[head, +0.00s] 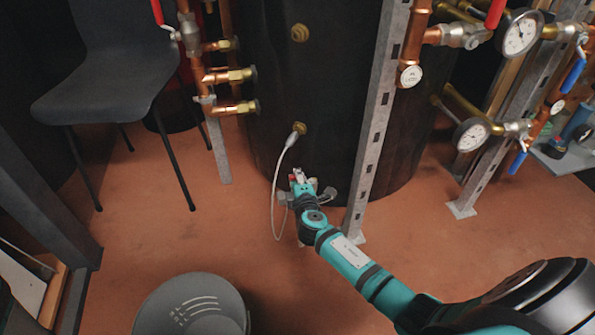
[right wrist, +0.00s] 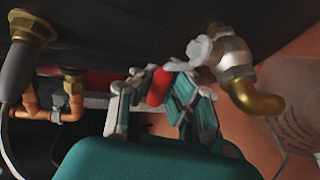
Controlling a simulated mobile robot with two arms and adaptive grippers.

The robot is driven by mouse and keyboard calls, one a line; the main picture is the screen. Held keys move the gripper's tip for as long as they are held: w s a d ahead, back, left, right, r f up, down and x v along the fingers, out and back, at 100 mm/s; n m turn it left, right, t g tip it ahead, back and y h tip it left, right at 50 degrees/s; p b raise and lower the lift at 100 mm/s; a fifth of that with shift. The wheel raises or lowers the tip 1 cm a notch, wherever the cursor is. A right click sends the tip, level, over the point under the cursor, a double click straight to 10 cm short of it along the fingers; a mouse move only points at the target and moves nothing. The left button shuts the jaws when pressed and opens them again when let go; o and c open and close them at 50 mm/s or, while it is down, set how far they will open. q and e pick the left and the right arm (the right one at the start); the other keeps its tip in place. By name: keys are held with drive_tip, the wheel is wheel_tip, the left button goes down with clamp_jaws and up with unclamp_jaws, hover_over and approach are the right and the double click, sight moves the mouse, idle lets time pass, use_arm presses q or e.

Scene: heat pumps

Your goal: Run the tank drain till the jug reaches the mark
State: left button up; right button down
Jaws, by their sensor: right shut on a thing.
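The tank (head: 345,90) is a large black cylinder at the centre of the head view. My right gripper (head: 300,180) is low at its front. In the right wrist view its fingers (right wrist: 160,92) are closed around a red lever (right wrist: 158,86). Beside them is a drain valve (right wrist: 232,58) with a brass spout (right wrist: 255,98) bent downward. A see-through ribbed shape (right wrist: 298,115) stands below and right of the spout; it may be the jug, but I see no mark or water level on it. I cannot tell whether water is flowing. My left gripper is not in view.
A black chair (head: 105,75) is at the left. A metal upright (head: 378,120) and copper pipes with gauges (head: 470,134) are right of my gripper. A white cable (head: 275,190) hangs from the tank.

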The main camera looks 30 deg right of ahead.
drive_tip(key=shift+s+a+n+t+y, duration=0.15)
drive_tip(key=shift+s+n+y, duration=0.1)
drive_tip(key=shift+n+y, duration=0.4)
drive_tip(key=shift+s+d+n+t+y, duration=0.15)
drive_tip(key=shift+s+n+y, duration=0.1)
drive_tip(key=shift+n+y, duration=0.4)
drive_tip(key=shift+a+f+y, duration=0.1)
drive_tip(key=shift+a+y, duration=0.05)
drive_tip(key=shift+y, duration=0.25)
drive_tip(key=c, duration=1.3)
unclamp_jaws()
drive_tip(key=shift+o, duration=0.2)
drive_tip(key=shift+s, duration=0.1)
drive_tip(key=v, duration=1.2)
